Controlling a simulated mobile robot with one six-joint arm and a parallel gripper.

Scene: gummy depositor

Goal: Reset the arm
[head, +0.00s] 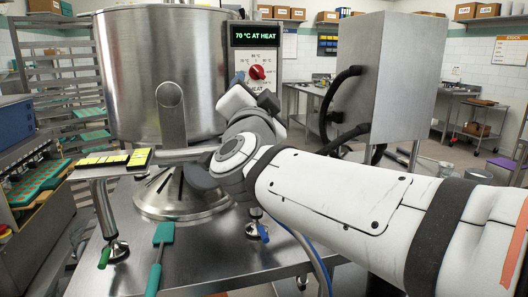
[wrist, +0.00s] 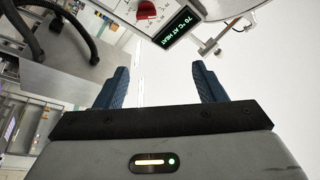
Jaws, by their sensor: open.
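My arm reaches in from the right in the head view and bends in front of the kettle, near the control panel. My gripper (wrist: 160,88) shows in the wrist view with its two blue fingers well apart and nothing between them. The control panel (head: 256,58) reads "70 °C AT HEAT" and has a red knob (head: 257,72). The display (wrist: 180,25) and the red knob (wrist: 147,9) also show at the top of the wrist view.
A large steel kettle (head: 135,80) stands behind my arm. A steel cabinet (head: 370,90) with black hoses is to the right. A small shelf (head: 88,173) with yellow pieces, a green-handled tool (head: 163,234) and valves with green and blue handles are around the steel table (head: 210,265).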

